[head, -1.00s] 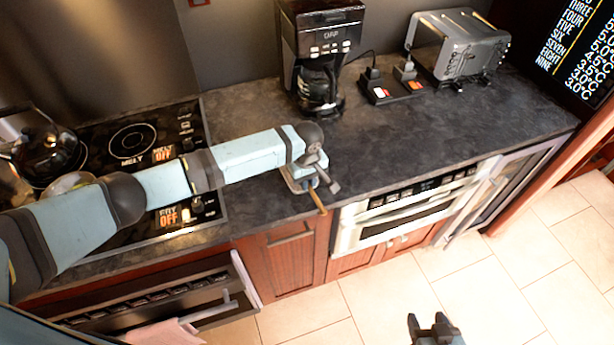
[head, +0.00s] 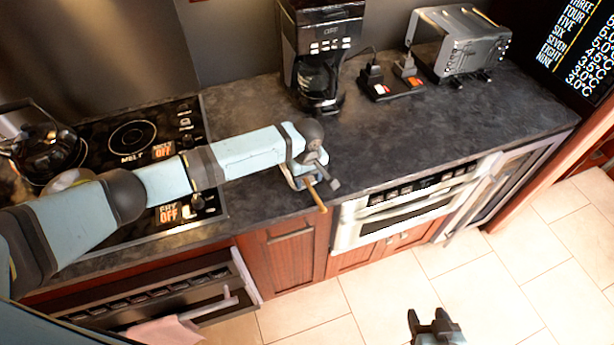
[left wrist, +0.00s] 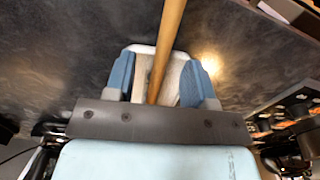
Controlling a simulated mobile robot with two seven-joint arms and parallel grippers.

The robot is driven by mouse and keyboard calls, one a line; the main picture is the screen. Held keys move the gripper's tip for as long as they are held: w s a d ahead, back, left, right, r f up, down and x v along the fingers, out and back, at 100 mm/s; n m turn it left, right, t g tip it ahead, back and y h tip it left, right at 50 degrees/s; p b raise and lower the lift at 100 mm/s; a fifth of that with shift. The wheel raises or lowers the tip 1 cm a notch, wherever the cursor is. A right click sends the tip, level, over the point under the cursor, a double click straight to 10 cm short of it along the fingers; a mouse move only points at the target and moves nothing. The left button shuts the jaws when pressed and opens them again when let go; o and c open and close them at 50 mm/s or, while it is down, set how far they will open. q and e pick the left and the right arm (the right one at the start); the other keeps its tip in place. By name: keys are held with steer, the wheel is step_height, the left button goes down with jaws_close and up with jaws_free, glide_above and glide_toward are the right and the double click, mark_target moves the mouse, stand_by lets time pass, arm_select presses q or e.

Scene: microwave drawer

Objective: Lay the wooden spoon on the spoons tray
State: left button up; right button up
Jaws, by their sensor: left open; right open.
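The wooden spoon (left wrist: 170,35) shows as a long tan handle in the left wrist view. It runs between the two blue finger pads of my left gripper (left wrist: 160,82), with gaps on both sides. A pale, light-rimmed piece that looks like the spoons tray (left wrist: 185,72) lies under the handle between the fingers; the spoon's far end is hidden. In the head view my left gripper (head: 312,178) is open at the counter's front edge, and the handle (head: 317,198) sticks out past that edge. My right gripper (head: 436,326) is open and empty, low over the floor.
The dark counter (head: 420,135) is clear to the right of my left gripper. A coffee maker (head: 322,45) and a toaster (head: 460,45) stand at the back. A stove (head: 130,140) lies left under my arm. A microwave drawer (head: 400,210) is below the counter.

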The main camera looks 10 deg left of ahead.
arm_select(q)
steer(key=o, duration=0.4)
steer(key=shift+r, duration=0.1)
step_height(320, 180, up, 14)
steer(key=b, duration=0.2)
steer(key=s+d+f+m+h, duration=0.1)
steer(key=s+f, duration=0.1)
steer(key=f, duration=0.1)
steer(key=s+d+f+m+t+h, duration=0.1)
steer(key=d+f, duration=0.1)
steer(key=f, duration=0.1)
steer(key=s+d+f+m+t+h, duration=0.1)
steer(key=s+f, duration=0.1)
steer(key=f, duration=0.2)
steer(key=shift+s+d+h, duration=0.3)
steer(key=shift+d+h, duration=0.1)
steer(key=s+a+f+m+t, duration=0.2)
steer(key=s+a+f+t, duration=0.1)
steer(key=s, duration=0.4)
steer(key=s+a+f+m+t, duration=0.3)
steer(key=s+a, duration=0.1)
steer(key=s, duration=0.4)
steer(key=s+a+f+m+t, duration=0.3)
steer(key=s+a, duration=0.1)
steer(key=s, duration=0.3)
steer(key=shift+s+a+f+y, duration=0.15)
steer(key=shift+a+f+y, duration=0.15)
steer(key=shift+y, duration=0.1)
